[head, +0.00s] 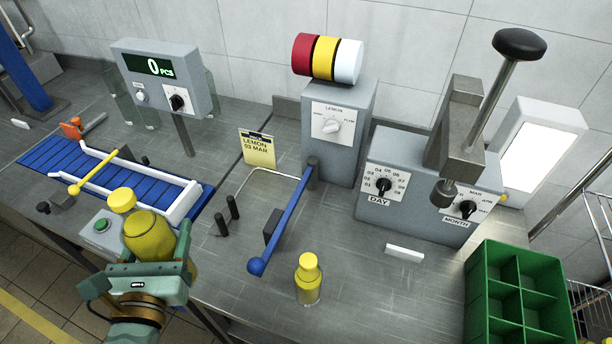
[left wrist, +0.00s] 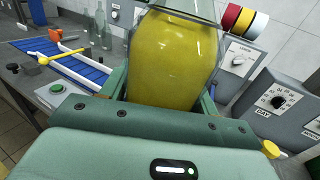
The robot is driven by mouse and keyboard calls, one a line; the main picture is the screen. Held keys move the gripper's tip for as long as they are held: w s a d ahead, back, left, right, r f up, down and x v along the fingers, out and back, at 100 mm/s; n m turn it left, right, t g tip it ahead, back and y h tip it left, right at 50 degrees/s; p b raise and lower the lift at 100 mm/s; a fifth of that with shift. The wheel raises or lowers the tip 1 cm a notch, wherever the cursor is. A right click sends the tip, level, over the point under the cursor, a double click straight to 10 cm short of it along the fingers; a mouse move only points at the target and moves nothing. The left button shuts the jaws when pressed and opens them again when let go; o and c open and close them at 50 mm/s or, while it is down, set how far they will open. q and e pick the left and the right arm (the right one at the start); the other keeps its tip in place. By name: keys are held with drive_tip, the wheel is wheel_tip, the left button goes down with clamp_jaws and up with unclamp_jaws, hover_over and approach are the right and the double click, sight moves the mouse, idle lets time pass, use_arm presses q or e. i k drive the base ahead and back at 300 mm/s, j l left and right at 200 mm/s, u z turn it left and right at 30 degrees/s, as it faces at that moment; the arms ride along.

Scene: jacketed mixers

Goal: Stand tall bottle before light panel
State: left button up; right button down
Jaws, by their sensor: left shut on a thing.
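My left gripper (head: 152,254) is shut on a yellow-filled bottle (head: 147,232) with a yellow cap, held at the front left near the green-button box. The bottle's clear upper part and yellow contents fill the middle of the left wrist view (left wrist: 175,62); its cap is cut off there. A smaller-looking yellow bottle (head: 308,282) stands upright on the steel bench at front centre. The lit white light panel (head: 540,146) stands at the far right, behind the day and month dial box, far from my gripper. My right gripper does not show.
A blue conveyor (head: 50,155) with white rails lies at left. A blue lever (head: 284,215), a lemon card (head: 258,150) and the dial box (head: 400,215) occupy the middle. A press handle (head: 497,90) rises before the panel. A green crate (head: 480,290) stands front right.

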sight(497, 227)
drive_tip(key=k+l, duration=0.15)
drive_tip(key=l, duration=0.25)
drive_tip(key=k+l+u, duration=0.1)
drive_tip(key=l, duration=0.25)
drive_tip(key=k+l, duration=0.15)
drive_tip(key=l, duration=0.25)
drive_tip(key=k+l, duration=0.15)
drive_tip(key=l, duration=0.2)
drive_tip(key=k+l+u, duration=0.1)
drive_tip(key=l, duration=0.3)
